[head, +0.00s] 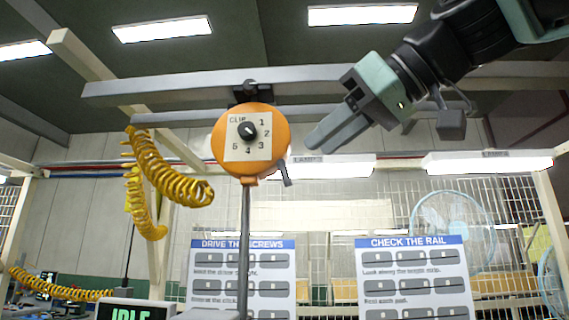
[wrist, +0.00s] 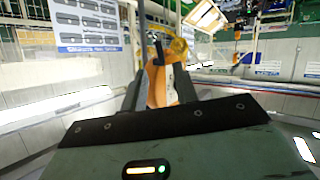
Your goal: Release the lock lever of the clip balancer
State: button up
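The clip balancer (head: 262,168) is a round orange housing hung under a grey overhead rail, with a numbered dial face and a black knob. Its lock lever (head: 286,176) is a small dark bar at the housing's lower right, pointing down. My gripper (head: 314,146) comes from the upper right, its fingers pointing down-left, with the tips a little right of the housing and above the lever. In the wrist view the fingers (wrist: 160,84) stand apart with nothing held, and the orange balancer (wrist: 157,88) shows beyond and between them. I cannot make out the lever surely there.
The overhead rail (head: 180,92) runs just above the housing. A yellow coiled hose (head: 158,172) hangs to its left, and a grey rod (head: 245,240) hangs below it. Instruction boards (head: 415,243) stand behind. The space right of the balancer, below my arm, looks open.

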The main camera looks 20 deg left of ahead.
aim_at(285, 174)
jog(key=p+x, duration=0.2)
jog(key=x, duration=0.7)
jog(key=shift+p, duration=0.4)
grip_shut()
